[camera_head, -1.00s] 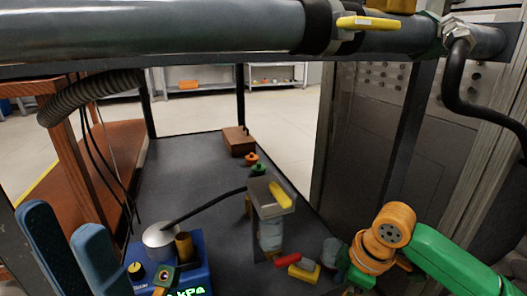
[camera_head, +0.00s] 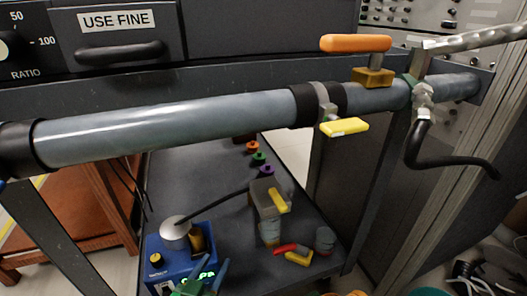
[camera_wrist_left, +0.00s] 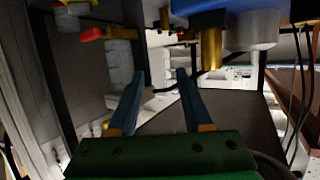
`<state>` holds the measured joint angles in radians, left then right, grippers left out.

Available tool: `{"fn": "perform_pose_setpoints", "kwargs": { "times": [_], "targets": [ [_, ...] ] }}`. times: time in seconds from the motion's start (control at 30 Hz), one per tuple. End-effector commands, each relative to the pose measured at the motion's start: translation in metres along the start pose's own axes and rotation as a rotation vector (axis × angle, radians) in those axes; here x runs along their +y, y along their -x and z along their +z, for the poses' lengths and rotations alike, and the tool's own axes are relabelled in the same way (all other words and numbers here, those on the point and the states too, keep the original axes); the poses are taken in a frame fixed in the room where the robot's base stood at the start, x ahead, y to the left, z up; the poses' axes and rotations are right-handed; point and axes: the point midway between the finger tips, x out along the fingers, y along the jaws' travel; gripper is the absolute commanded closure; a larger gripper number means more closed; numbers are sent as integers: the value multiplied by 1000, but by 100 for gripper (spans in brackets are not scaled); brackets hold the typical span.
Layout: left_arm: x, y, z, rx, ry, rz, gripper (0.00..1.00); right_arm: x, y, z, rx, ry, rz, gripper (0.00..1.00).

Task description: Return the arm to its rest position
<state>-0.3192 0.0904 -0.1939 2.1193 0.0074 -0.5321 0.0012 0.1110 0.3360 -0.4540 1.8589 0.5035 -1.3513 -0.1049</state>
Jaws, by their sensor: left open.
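My left gripper (camera_head: 205,281) shows at the bottom edge of the head view, with blue fingers and a green body partly cut off by the frame. In the left wrist view the two blue fingers (camera_wrist_left: 158,100) stand apart with nothing between them. The gripper is in front of a blue pump unit (camera_head: 180,259) with a lit green display; whether it touches the unit I cannot tell. In the left wrist view the blue unit (camera_wrist_left: 196,6) and its brass cylinder (camera_wrist_left: 211,48) appear upside down, beyond the fingertips. My right gripper is not in view.
A large grey pipe (camera_head: 180,128) with a yellow-handled valve (camera_head: 344,127) crosses above the dark shelf (camera_head: 205,185). A grey stand with jars (camera_head: 270,232) and red and yellow pieces (camera_head: 297,256) are right of the pump.

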Motion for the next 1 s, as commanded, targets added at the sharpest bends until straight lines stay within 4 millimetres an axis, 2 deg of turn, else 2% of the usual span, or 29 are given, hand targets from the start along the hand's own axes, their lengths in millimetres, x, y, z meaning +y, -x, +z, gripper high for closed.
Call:
{"fn": "perform_pose_setpoints", "kwargs": {
  "times": [0.03,0.1,0.2,0.3,0.37,0.4,0.57,0.67,0.77,0.9,1.0],
  "targets": [
    [-3,13,22,-161,5,-7,50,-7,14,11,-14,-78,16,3],
    [-5,33,70,-384,12,-14,50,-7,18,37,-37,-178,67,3],
    [-8,72,123,-656,22,-24,50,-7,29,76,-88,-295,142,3],
    [-8,118,162,-896,32,-29,50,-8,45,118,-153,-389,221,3],
    [-8,149,179,-1033,39,-33,50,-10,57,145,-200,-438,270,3],
    [-9,155,162,-1036,38,-31,50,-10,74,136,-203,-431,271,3],
    [-8,176,135,-1057,32,-26,50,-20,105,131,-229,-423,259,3],
    [-7,197,115,-1075,28,-23,50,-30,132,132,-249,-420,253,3],
    [-6,227,89,-1096,23,-18,50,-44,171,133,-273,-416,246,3],
    [-5,285,47,-1133,12,-9,50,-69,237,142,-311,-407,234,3],
    [-5,319,28,-1150,5,-4,50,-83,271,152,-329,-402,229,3]
  ]
}}
